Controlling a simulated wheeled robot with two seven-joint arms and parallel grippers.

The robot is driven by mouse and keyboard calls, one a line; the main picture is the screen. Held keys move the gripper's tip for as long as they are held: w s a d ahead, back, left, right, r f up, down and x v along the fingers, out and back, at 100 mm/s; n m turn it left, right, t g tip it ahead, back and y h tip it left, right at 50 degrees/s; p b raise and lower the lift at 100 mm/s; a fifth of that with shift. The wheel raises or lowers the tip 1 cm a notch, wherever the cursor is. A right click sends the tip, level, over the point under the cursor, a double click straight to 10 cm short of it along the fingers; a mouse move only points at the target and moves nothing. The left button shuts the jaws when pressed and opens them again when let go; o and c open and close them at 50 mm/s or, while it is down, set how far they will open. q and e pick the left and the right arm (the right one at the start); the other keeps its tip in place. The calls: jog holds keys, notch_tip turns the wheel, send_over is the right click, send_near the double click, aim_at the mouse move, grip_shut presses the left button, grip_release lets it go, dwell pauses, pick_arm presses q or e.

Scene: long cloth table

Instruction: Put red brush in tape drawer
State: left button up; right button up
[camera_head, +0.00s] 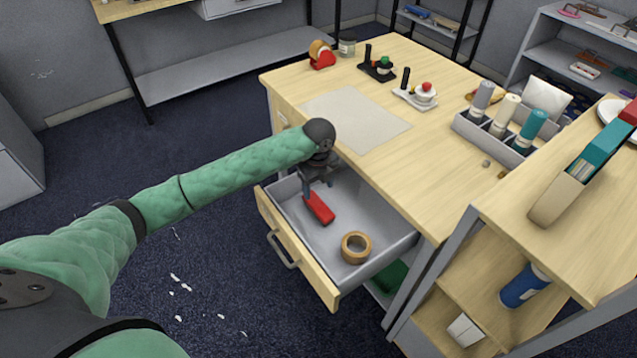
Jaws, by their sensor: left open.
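The open tape drawer (300,262) sticks out from the front of the wooden table. A red brush (320,208) lies inside it, toward the back left part. A tan roll of tape (356,247) lies in the drawer to the right of the brush. My left gripper (317,190) is over the drawer, pointing down just behind the red brush, and it is open. Whether its fingers touch the brush is hard to tell. My right gripper is not in view.
The wooden tabletop (425,140) holds a pale mat (355,118), a red tape dispenser (321,56), and a grey bottle caddy (490,140). A wooden shelf unit (540,260) stands close at the right.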

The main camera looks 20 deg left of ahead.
pick_arm(q)
jog(key=shift+r+b, duration=0.3)
jog(key=shift+r, duration=1.25)
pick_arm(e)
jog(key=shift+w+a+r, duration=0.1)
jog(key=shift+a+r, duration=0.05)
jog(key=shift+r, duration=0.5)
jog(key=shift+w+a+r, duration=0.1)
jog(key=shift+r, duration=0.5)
pick_arm(q)
jog(key=shift+s+f, duration=0.1)
